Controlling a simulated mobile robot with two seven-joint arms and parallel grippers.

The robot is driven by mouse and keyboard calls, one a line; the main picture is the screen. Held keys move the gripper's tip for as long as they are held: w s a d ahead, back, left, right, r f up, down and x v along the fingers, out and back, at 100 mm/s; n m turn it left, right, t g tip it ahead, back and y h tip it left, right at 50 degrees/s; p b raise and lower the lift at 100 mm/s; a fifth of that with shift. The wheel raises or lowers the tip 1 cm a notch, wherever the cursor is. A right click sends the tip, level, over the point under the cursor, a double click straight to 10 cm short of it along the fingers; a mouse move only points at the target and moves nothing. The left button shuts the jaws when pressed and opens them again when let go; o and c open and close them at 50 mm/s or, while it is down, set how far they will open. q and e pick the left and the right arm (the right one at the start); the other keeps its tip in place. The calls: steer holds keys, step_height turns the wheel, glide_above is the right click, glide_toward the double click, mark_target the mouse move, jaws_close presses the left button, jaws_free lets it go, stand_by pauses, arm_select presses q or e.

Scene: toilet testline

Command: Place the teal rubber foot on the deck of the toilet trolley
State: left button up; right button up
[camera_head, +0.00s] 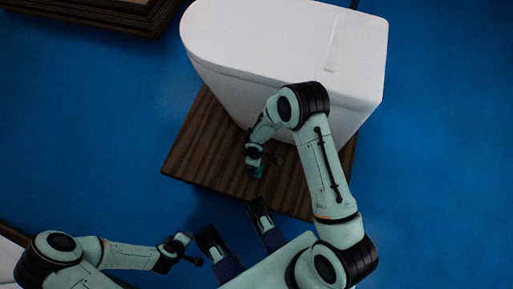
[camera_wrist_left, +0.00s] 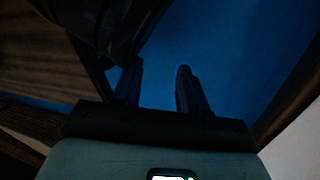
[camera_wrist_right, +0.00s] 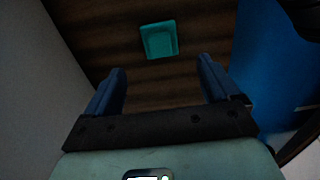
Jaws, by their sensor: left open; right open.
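The teal rubber foot (camera_wrist_right: 159,40) shows in the right wrist view as a small square dish-like piece that appears to lie on the dark wooden deck of the toilet trolley (camera_wrist_right: 190,25). In the head view a bit of the foot (camera_head: 259,173) shows at the right gripper, on the deck (camera_head: 215,150) in front of the white toilet. My right gripper (camera_wrist_right: 162,80) is open, its fingers apart with nothing between them; the foot is beyond the fingertips. My left gripper (camera_wrist_left: 158,75) is open and empty, away from the trolley at the lower left of the head view (camera_head: 198,261).
The large white toilet (camera_head: 270,45) covers the back of the trolley deck, close beside my right forearm. A dark wooden stack (camera_head: 100,12) is at the top left. Blue floor (camera_head: 90,130) is clear to the left of the trolley.

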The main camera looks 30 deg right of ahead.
arm_select(q)
steer(key=shift+w+d+r, duration=0.1)
steer(key=shift+w+r, duration=0.5)
steer(key=shift+w, duration=0.05)
arm_select(e)
steer(key=s+a+m+t+y, duration=0.1)
steer(key=s+m+t, duration=0.1)
steer(key=s+m, duration=0.9)
steer(key=shift+s+a+f+m+t+y, duration=0.35)
steer(key=shift+f+m+t+y, duration=0.1)
steer(key=shift+m, duration=0.65)
